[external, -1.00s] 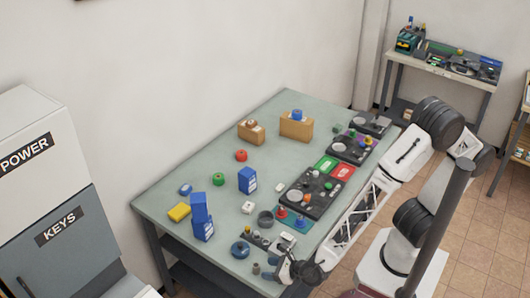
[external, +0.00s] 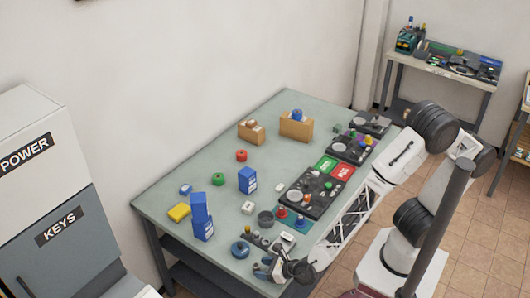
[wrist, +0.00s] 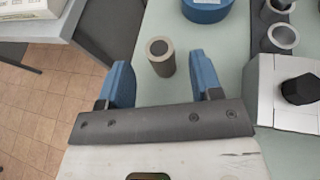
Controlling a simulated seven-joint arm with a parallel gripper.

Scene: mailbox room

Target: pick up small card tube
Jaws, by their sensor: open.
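The small card tube (wrist: 161,58) is a short grey-brown cylinder with a dark hollow top. It stands upright on the table in the wrist view. My gripper (wrist: 160,66) is open, with one blue finger on each side of the tube. Gaps show between the tube and both fingers, and nothing is held. In the external view my gripper (external: 263,268) is low at the table's near corner, and I cannot make out the tube clearly there.
A blue round object (wrist: 207,8) lies just beyond the tube. Grey metal cylinders (wrist: 281,38) and a silver block with a black knob (wrist: 290,92) stand to the right. The green-grey table (external: 165,203) ends close on the left of the wrist view. Blue boxes (external: 201,217) stand farther in.

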